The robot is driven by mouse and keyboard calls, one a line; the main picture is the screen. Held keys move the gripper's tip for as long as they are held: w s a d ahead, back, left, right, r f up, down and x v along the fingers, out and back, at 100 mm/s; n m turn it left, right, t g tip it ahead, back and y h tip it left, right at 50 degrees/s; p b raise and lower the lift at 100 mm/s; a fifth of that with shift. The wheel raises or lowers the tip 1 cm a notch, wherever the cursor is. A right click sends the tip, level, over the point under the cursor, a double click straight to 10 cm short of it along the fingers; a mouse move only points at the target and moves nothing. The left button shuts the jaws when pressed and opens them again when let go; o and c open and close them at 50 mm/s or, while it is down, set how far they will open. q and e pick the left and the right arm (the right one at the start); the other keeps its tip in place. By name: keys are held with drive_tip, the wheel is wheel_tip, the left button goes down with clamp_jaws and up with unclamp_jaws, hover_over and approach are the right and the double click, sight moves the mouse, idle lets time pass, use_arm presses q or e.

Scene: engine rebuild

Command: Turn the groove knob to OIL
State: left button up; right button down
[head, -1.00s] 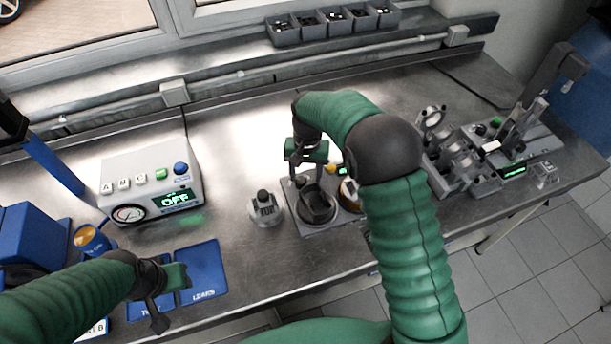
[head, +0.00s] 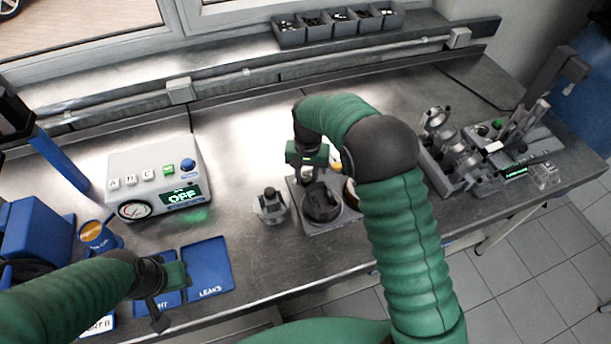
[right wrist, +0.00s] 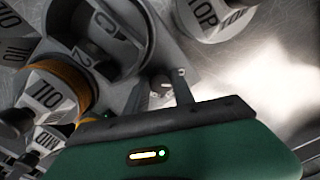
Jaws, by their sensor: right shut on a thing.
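My right gripper (head: 312,172) reaches down at the back of a grey block (head: 336,219) that carries a dark round cup (head: 321,203). In the right wrist view its fingers (right wrist: 166,92) are shut on a small, mostly hidden piece beside the cup (right wrist: 105,45), which bears a "2". I cannot tell whether this piece is the groove knob or where it points. An orange-banded part (right wrist: 52,88) at left reads OIL upside down. My left gripper (head: 160,300) hangs over the blue trays at lower left; its jaw opening is unclear.
A grey part with a dark top (head: 270,205) stands just left of the block. A tester (head: 155,180) with a green OFF display stands further left. A blue LEAKS tray (head: 208,268) lies in front. A metal fixture (head: 465,160) stands at right. Bins (head: 338,26) line the back shelf.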

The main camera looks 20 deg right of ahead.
drive_tip(key=shift+a+r+n+p, duration=0.1)
drive_tip(key=shift+r+n+p, duration=0.1)
drive_tip(key=shift+n+p, duration=0.5)
drive_tip(key=shift+n, duration=0.7)
drive_tip(key=shift+w+d+f+n, duration=0.1)
drive_tip(key=shift+d+f+n, duration=0.1)
drive_tip(key=shift+d+n, duration=0.15)
drive_tip(key=shift+a, duration=0.1)
drive_tip(key=shift+a, duration=0.1)
drive_tip(key=c, duration=1.1)
unclamp_jaws()
drive_tip(key=shift+a, duration=0.1)
